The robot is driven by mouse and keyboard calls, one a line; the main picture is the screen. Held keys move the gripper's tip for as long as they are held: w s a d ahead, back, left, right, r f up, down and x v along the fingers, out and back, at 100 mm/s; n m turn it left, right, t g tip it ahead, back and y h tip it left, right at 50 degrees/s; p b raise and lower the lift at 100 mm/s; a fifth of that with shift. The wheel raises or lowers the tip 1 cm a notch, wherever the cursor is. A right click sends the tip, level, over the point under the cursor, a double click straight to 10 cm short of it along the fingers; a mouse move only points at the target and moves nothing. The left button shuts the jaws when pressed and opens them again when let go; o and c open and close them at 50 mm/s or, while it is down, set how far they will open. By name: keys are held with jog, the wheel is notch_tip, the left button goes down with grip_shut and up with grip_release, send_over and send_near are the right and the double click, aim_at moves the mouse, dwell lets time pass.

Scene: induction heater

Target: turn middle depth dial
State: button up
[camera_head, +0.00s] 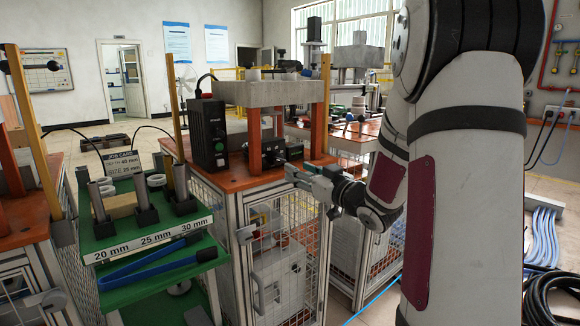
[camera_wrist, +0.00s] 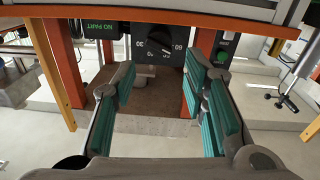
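A black dial (camera_wrist: 159,42) with a white pointer and numbers around it sits on a dark panel, upside down in the wrist view. My gripper (camera_wrist: 160,76) is open, its two teal-padded fingers standing left and right of the dial in the picture. Nothing is between the pads, and the dial appears beyond the fingertips, apart from them. In the head view my gripper (camera_head: 298,174) is at the front right edge of the orange-topped station (camera_head: 235,182), near a dark device (camera_head: 272,152) under the grey block. I cannot make out the dial's face in the head view.
Orange posts (camera_head: 318,118) flank the device under the grey block (camera_head: 270,92). A dark control box (camera_head: 208,135) stands to its left. A green tray (camera_head: 150,245) with size labels and a blue tool is at the lower left. A lit NO PART display (camera_wrist: 98,28) adjoins the dial.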

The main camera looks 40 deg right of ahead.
jog(key=shift+s, duration=1.35)
jog(key=shift+a, duration=0.1)
jog(key=s+a+f+m+g, duration=0.1)
jog(key=s+a+f+g, duration=0.2)
jog(key=s+a+g, duration=0.95)
jog(key=s+a+f+g, duration=0.3)
jog(key=s+a+g, duration=0.3)
jog(key=s+a, duration=1.3)
jog(key=s+d+r+t+p, duration=0.2)
jog(key=r+p, duration=1.3)
jog(key=r, duration=0.1)
jog(key=s+d+r+t+p, duration=0.2)
jog(key=s+r+p, duration=0.1)
jog(key=r+p, duration=1.3)
jog(key=shift+d+r, duration=0.4)
jog(key=shift+r, duration=0.1)
